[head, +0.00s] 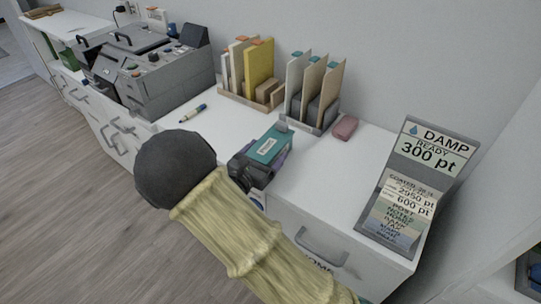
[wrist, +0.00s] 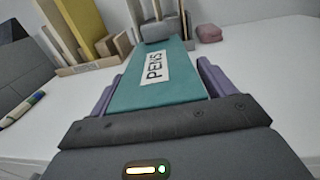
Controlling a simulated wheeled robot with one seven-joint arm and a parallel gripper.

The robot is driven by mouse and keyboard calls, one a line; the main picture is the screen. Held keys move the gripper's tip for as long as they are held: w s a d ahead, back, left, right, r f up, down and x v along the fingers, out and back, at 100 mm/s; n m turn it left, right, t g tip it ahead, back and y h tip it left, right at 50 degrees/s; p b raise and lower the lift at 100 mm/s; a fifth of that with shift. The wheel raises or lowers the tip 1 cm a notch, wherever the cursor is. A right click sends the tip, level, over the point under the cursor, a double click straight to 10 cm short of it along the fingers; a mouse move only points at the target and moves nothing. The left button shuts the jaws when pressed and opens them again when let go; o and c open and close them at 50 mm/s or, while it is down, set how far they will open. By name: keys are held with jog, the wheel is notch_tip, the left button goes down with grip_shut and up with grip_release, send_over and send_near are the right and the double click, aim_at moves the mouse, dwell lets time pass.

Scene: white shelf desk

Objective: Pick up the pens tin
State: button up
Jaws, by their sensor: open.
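The pens tin (head: 268,146) is a teal box with a white label, lying on the white desk top near its front edge. In the wrist view the tin (wrist: 158,77) shows its teal top with the label "PENS". My gripper (head: 263,163) is at the tin, its purple fingers on either side of it. In the wrist view the gripper (wrist: 155,88) is open, with one finger along the left side and one along the right. Whether the fingers touch the tin cannot be told. The tin's near end is hidden behind my gripper's body.
Two file racks (head: 262,100) (head: 313,126) stand behind the tin, with a pink block (head: 345,128) to the right. A marker pen (head: 193,113) lies to the left, near a grey machine (head: 150,75). A sign stand (head: 415,185) is at the right end. Bare desk lies right of the tin.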

dwell(0.3)
jog(key=c, duration=1.1)
jog(key=shift+c, duration=0.2)
jog(key=shift+r, duration=0.1)
notch_tip(320, 180, up, 10)
jog(key=p, duration=0.2)
jog(key=shift+p, duration=0.3)
